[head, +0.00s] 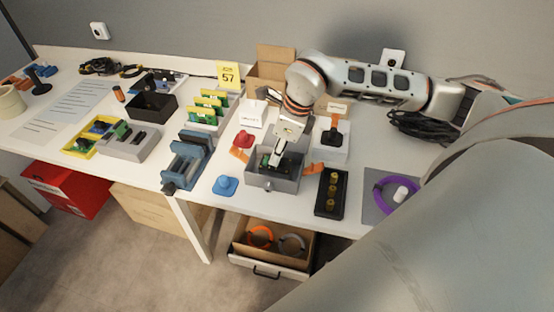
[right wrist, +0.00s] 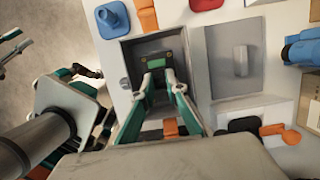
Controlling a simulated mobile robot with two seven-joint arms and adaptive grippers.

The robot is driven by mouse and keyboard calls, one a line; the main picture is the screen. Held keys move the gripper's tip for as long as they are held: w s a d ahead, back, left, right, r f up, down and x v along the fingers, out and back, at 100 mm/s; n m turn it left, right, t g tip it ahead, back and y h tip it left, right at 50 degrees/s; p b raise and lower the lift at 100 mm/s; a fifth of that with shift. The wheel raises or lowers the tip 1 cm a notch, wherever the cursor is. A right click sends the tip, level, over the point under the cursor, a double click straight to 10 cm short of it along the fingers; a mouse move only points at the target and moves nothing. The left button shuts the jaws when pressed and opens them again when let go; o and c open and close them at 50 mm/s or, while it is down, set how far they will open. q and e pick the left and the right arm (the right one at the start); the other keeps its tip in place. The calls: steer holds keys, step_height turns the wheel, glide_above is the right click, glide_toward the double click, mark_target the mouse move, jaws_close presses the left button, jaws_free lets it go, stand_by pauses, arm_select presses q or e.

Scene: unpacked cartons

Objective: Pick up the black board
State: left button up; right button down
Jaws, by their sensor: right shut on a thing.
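My right gripper (head: 271,163) reaches down into an open grey box (head: 284,185) near the table's front edge. In the right wrist view its two fingers (right wrist: 160,64) are close together on a small dark board (right wrist: 151,57) with greenish edges and yellowish spots, inside the box. I take this for the black board; the fingers and the box walls hide part of it. In the head view only a bit of dark green shows beside the fingers. Part of what looks like my left gripper shows at the left of the right wrist view, clear of the table; its finger opening is unclear.
A blue knob (head: 225,186) and a red one (head: 243,139) lie left of the box. A black tray (head: 331,192) with yellow pieces stands to its right. A blue vise (head: 188,163) and a rack of green boards (head: 209,107) stand further left.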

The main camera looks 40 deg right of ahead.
step_height(320, 180, up, 17)
steer(key=p, duration=0.1)
steer(key=shift+p, duration=0.3)
steer(key=shift+s, duration=0.1)
